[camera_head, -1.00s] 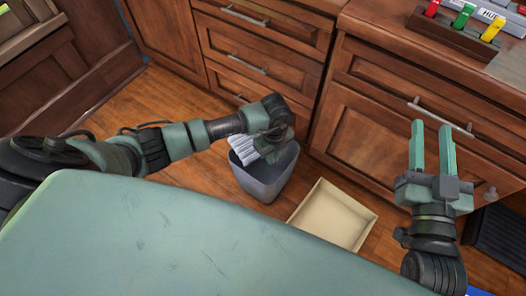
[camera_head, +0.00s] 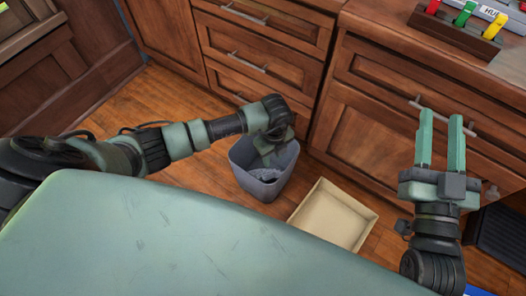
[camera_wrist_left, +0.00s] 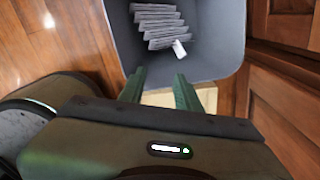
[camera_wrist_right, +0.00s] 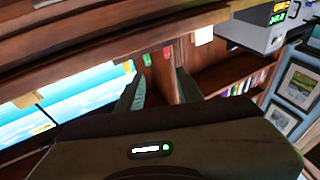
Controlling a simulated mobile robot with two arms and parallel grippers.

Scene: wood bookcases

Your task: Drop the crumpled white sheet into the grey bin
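The grey bin (camera_head: 262,184) stands on the wooden floor in front of the drawers. The crumpled white sheet (camera_wrist_left: 160,24), pleated and greyish in the shade, lies inside the bin in the left wrist view; in the head view a bit of it (camera_head: 266,174) shows low in the bin. My left gripper (camera_wrist_left: 158,80) is open and empty above the bin's near rim, its fingers apart from the sheet. In the head view the left fingers are partly hidden at the bin's mouth. My right gripper (camera_head: 441,112) is open and empty in front of the right cabinet.
A shallow beige tray (camera_head: 333,214) lies on the floor right of the bin. Wooden drawers (camera_head: 262,62) and a cabinet (camera_head: 372,128) stand behind. A green surface (camera_head: 180,240) fills the near foreground. The floor (camera_head: 170,92) left of the bin is clear.

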